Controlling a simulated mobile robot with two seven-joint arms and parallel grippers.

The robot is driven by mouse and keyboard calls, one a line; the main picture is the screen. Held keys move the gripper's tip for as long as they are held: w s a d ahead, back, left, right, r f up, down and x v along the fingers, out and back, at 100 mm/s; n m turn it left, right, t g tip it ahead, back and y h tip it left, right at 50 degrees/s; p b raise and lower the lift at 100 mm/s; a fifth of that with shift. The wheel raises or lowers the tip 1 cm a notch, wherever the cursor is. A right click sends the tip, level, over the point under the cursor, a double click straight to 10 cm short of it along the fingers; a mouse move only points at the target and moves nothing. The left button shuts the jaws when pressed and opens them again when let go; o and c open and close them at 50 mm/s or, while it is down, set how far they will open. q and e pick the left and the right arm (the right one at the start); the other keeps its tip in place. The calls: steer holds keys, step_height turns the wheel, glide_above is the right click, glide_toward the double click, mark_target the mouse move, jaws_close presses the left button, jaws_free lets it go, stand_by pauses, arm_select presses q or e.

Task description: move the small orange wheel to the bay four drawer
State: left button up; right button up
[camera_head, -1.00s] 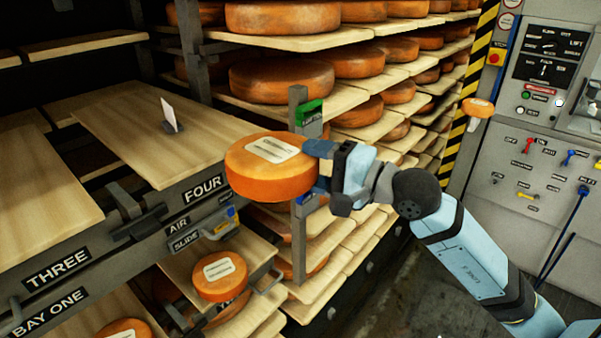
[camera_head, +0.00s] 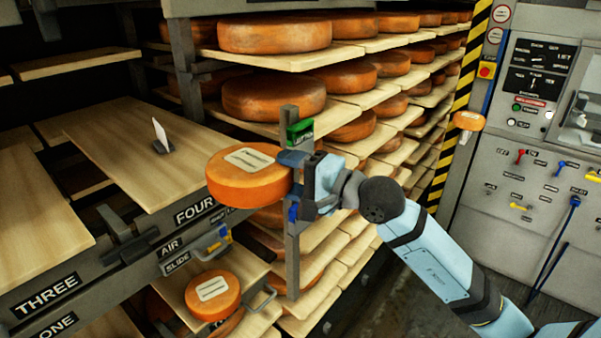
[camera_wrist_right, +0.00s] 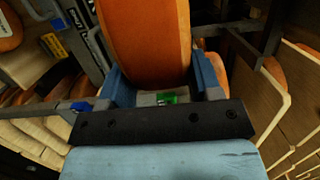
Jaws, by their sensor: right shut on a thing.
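A small orange wheel (camera_head: 247,182) with a pale label on top is held in the air by my right gripper (camera_head: 292,172). In the right wrist view the wheel (camera_wrist_right: 148,40) sits between the two blue fingers of the gripper (camera_wrist_right: 165,88). It is roughly level, near the right front corner of the drawer marked FOUR (camera_head: 150,150). That drawer is a wooden board with a small white card standing on it and otherwise bare. My left gripper is not in view.
A drawer marked THREE (camera_head: 35,215) lies to the left. A lower drawer holds another labelled orange wheel (camera_head: 212,294). A grey post with a green tag (camera_head: 299,131) stands by the held wheel. Shelves of large wheels (camera_head: 273,96) fill the back; a control panel (camera_head: 520,160) stands right.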

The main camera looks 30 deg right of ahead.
mark_target(254, 156)
steer(key=shift+w+d+r+p+x, duration=0.15)
steer(key=shift+p+x, duration=0.15)
steer(key=shift+x, duration=0.75)
steer(key=shift+w+d+p+x, duration=0.1)
steer(key=shift+d+p+x, duration=0.2)
steer(key=shift+x, duration=0.8)
steer(key=shift+w+d+r+p+x, duration=0.1)
steer(key=shift+p+x, duration=0.25)
steer(key=shift+x, duration=2.05)
steer(key=shift+w+a+p, duration=0.15)
steer(key=shift+w+a, duration=0.1)
steer(key=shift+w, duration=0.65)
steer(key=shift+w+a+p, duration=0.1)
steer(key=shift+w+a, duration=0.2)
steer(key=shift+w, duration=0.65)
steer(key=shift+w+a+p, duration=0.15)
steer(key=shift+w+a, duration=0.1)
steer(key=shift+w, duration=0.65)
steer(key=shift+w+f+b, duration=0.15)
steer(key=shift+f+b, duration=0.9)
steer(key=shift+f, duration=0.25)
steer(key=shift+f, duration=0.25)
steer(key=o, duration=1.6)
